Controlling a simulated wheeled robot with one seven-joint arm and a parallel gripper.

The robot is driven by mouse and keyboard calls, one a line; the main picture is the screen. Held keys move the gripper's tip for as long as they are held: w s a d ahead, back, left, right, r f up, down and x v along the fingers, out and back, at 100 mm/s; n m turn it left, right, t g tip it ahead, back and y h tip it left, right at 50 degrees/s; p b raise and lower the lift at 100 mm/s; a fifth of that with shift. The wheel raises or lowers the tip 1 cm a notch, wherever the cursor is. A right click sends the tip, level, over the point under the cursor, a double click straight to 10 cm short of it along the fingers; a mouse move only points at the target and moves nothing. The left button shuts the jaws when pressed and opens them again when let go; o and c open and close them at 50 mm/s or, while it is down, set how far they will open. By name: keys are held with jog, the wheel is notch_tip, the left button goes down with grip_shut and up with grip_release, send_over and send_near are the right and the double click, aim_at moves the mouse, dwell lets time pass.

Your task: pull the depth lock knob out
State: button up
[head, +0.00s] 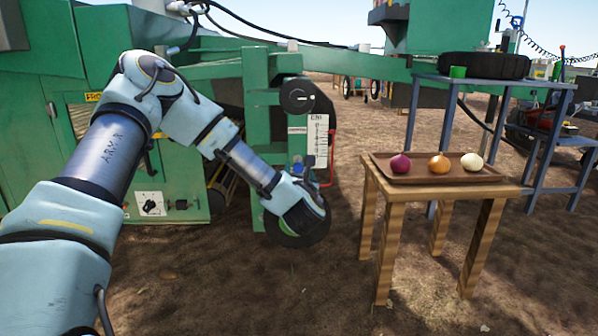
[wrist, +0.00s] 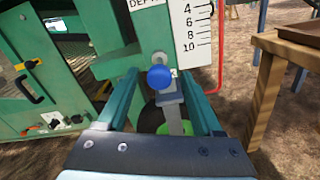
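The depth lock knob is a round blue knob (wrist: 160,77) in the wrist view, at the lower left corner of the white depth scale plate (wrist: 192,36). My gripper (wrist: 159,73) is open, and its two fingers stand apart to the left and right of the knob in the picture. I see no finger touching the knob, and how deep it sits between the tips is hard to tell. In the head view my gripper (head: 305,212) is low in front of the green machine, below the scale plate (head: 317,138).
A wooden table (head: 448,191) with a tray (head: 385,175) of three onions stands to the right. A red bent rod (wrist: 219,62) runs just right of the scale plate. A blue shelf (head: 470,83) stands behind the table. Bare soil lies in front.

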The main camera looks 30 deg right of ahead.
jog(key=p+v, duration=0.3)
jog(key=v, duration=0.7)
jog(key=shift+s+a+p, duration=0.2)
jog(key=shift+s+p, duration=0.15)
jog(key=shift+r, duration=0.1)
